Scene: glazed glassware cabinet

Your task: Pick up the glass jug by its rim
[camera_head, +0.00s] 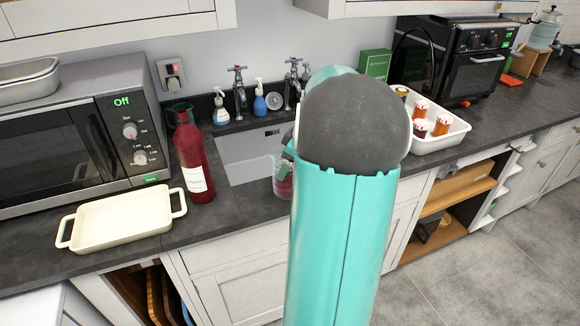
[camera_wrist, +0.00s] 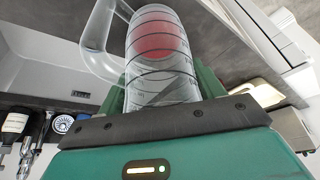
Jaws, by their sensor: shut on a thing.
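The glass jug (camera_wrist: 160,68) is clear, with dark measuring lines and a loop handle (camera_wrist: 97,45) on its left in the wrist view. A red patch shows at its far end; I cannot tell whether it is its contents. My gripper (camera_wrist: 165,92) has its green fingers shut on the jug's near end, one on each side. The near rim is partly hidden by the gripper's dark front edge. In the head view, a reddish part of the jug (camera_head: 283,184) shows beside my arm, in front of the sink; the rest is hidden. Whether it touches the counter is unclear.
A dark red bottle (camera_head: 196,160) stands left of the sink (camera_head: 240,160), behind a cream baking dish (camera_head: 125,220). A microwave (camera_head: 100,130) is at left. A white tray (camera_head: 447,136) with several jars is at right. Taps (camera_head: 239,92) stand behind the sink.

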